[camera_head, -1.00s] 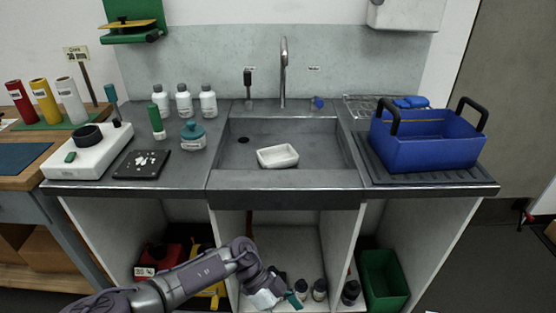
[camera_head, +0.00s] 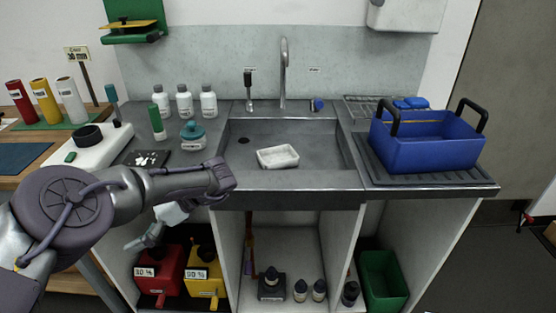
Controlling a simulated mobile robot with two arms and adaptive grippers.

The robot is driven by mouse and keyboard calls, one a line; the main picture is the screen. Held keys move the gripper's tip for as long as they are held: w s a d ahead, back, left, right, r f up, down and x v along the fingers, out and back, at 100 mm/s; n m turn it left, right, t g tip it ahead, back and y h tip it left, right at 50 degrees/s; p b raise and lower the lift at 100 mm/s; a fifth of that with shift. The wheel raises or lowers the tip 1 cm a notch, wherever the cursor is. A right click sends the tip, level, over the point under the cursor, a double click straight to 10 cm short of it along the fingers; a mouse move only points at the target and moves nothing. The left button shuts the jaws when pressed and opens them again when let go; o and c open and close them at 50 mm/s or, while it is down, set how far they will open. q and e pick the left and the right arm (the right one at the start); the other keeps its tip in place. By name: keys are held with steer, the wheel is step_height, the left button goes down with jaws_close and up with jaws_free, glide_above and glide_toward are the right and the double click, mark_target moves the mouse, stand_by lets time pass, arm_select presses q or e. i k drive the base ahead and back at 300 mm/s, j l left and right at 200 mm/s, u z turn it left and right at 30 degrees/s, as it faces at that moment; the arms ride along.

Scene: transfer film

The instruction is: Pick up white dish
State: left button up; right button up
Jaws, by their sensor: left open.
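The white dish (camera_head: 278,157) is a small rectangular tray with a raised rim. It lies in the grey sink (camera_head: 320,179), near the middle of the basin. My left gripper (camera_head: 140,241) is in front of the counter at the left, below the counter's edge. It points down and to the left, is open and holds nothing that I can see. It is well apart from the dish, to its left and lower in the picture. My right gripper is not in view.
A faucet (camera_head: 283,75) rises behind the sink. A blue basket (camera_head: 430,145) with black handles stands on the right counter. White bottles (camera_head: 185,102) and a teal-lidded jar (camera_head: 193,137) stand at left. Red (camera_head: 160,272) and yellow (camera_head: 205,276) containers sit below.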

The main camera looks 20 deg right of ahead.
mark_target(279, 158)
steer(key=i+l, duration=0.1)
steer(key=l, duration=0.3)
steer(key=i+l, duration=0.15)
steer(key=l, duration=0.2)
steer(key=i+l, duration=0.1)
steer(key=l, duration=0.3)
steer(key=i+l, duration=0.15)
steer(key=l, duration=0.25)
steer(key=i+l, duration=0.1)
steer(key=l, duration=0.3)
steer(key=i+l, duration=0.1)
steer(key=l, duration=0.25)
steer(key=i+l, duration=0.15)
steer(key=l, duration=0.25)
